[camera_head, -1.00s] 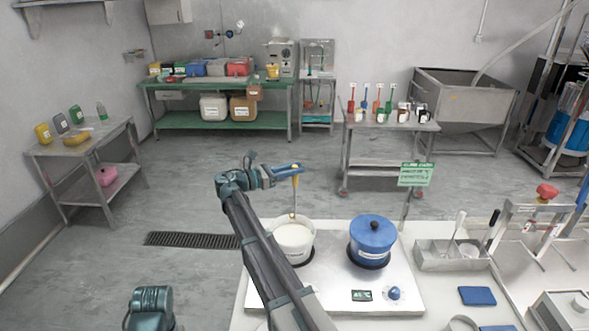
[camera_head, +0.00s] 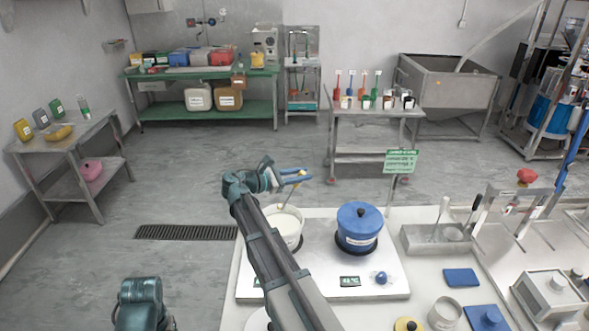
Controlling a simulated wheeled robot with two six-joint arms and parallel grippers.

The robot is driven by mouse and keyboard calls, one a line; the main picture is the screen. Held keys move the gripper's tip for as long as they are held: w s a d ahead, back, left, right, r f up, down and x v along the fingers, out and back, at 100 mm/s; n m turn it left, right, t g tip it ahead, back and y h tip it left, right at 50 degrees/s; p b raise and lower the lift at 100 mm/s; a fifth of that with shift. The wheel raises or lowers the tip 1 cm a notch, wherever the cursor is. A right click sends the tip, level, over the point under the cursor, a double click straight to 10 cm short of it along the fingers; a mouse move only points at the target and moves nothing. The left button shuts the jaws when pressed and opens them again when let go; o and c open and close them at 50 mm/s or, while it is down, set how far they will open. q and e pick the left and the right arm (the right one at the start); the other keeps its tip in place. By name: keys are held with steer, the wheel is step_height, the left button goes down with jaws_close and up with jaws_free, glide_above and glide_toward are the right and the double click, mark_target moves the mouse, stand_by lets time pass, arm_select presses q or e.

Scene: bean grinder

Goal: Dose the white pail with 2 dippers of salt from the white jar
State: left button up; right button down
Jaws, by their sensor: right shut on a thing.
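The white pail (camera_head: 291,238) stands on the left of the steel hotplate, open, with pale contents; my right arm hides part of it. Small jars (camera_head: 366,102) stand on the back trolley; I cannot tell which, if any, is the white jar. Part of my left arm shows at bottom left; its gripper is out of view.
A lidded blue pot (camera_head: 359,228) stands right of the pail on the hotplate (camera_head: 322,284). A green sign (camera_head: 401,161) rises behind it. A steel tray (camera_head: 436,240) and blue pads (camera_head: 461,277) lie to the right. Open floor separates this bench from the trolley (camera_head: 375,117).

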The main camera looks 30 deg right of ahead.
steer(key=shift+s+d, duration=0.15)
steer(key=shift+s, duration=0.45)
arm_select(q)
step_height(320, 180, down, 8)
steer(key=b, duration=0.8)
arm_select(e)
steer(key=s+d+f+m+t+y, duration=0.3)
steer(key=s+f+m, duration=0.3)
steer(key=f, duration=0.7)
steer(key=shift+s+d+m+t, duration=0.3)
steer(key=shift+s+t, duration=0.1)
steer(key=shift+s, duration=0.95)
arm_select(q)
steer(key=shift+r, duration=0.1)
steer(key=shift+c, duration=0.3)
